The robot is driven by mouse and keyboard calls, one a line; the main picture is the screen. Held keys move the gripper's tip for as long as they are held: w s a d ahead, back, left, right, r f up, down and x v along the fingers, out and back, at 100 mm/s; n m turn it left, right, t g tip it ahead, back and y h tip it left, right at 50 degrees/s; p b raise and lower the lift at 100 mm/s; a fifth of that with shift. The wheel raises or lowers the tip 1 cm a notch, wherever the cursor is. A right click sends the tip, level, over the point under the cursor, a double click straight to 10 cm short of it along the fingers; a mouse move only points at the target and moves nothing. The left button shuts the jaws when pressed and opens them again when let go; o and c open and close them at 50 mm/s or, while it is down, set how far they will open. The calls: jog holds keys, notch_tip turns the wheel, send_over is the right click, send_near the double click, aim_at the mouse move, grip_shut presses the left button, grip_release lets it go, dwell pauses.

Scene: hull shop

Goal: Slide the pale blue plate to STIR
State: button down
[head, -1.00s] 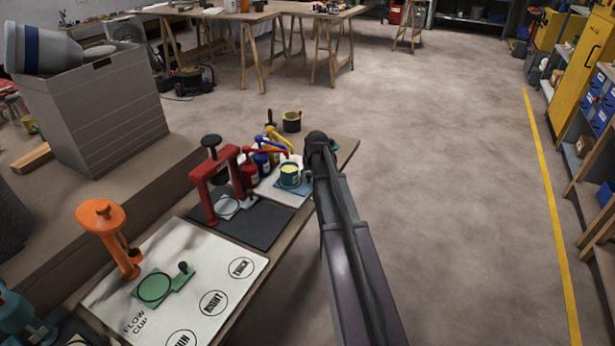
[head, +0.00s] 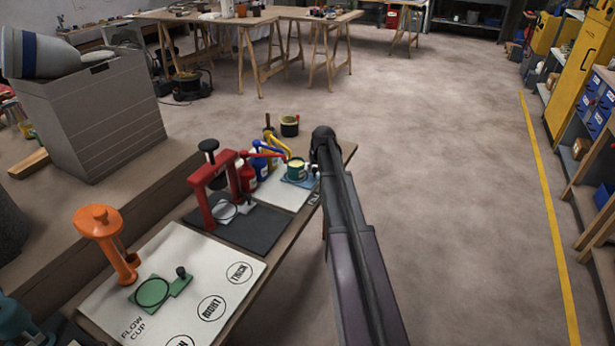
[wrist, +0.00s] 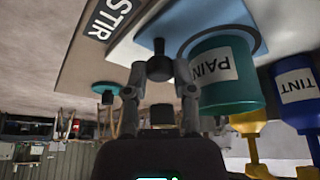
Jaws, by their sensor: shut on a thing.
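The pale blue plate (head: 291,182) lies on a white mat at the far end of the bench, with a teal paint can (head: 297,170) standing on it. In the wrist view the plate (wrist: 258,18) shows behind the can (wrist: 222,72), which is labelled PAIN, its last letters hidden. My gripper (wrist: 159,72) is shut on the plate's dark knob (wrist: 158,47). In the head view my arm hides most of the gripper. The STIR label (wrist: 108,20) is on the bench to one side of the plate, apart from it.
Yellow, blue and red pump bottles (head: 250,172) stand close beside the can, their spouts reaching toward it. A red press (head: 215,185) on a dark mat and a white flow-cup mat (head: 225,262) lie nearer. Open floor (head: 430,180) is right of the bench.

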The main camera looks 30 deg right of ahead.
jog(key=w+d, duration=0.3)
jog(key=d, duration=0.1)
jog(key=shift+w+d, duration=0.35)
jog(key=shift+d, duration=0.05)
jog(key=c, duration=0.7)
grip_release()
